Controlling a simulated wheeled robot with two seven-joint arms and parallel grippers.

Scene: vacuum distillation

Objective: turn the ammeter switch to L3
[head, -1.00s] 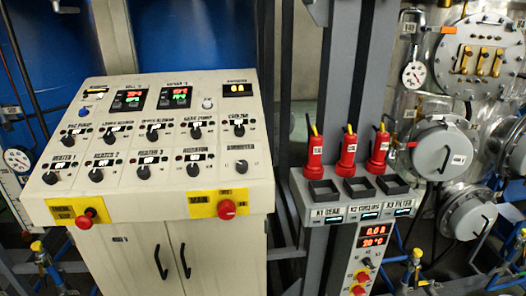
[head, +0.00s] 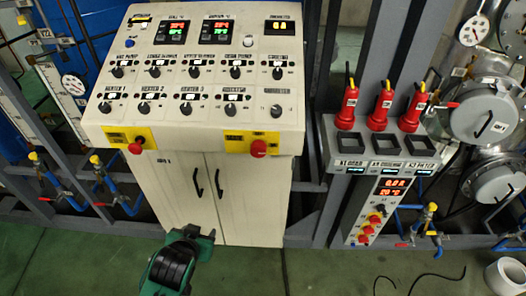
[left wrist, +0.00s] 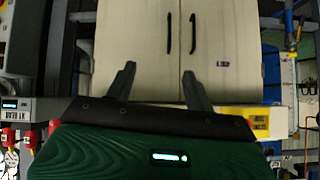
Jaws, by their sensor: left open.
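The ammeter switch (head: 277,111) is a dark round knob at the lower right of the sloped cream control panel (head: 187,95). Its position marks are too small to read. My left gripper (head: 190,234) is open and empty at the bottom of the head view, below the panel and in front of the cabinet doors. In the left wrist view its two fingers (left wrist: 158,75) stand apart against the cabinet doors (left wrist: 180,40). My right gripper is not in view.
Several similar knobs (head: 189,107) line the panel left of the switch. Red emergency buttons on yellow plates (head: 258,148) stick out from its front edge.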

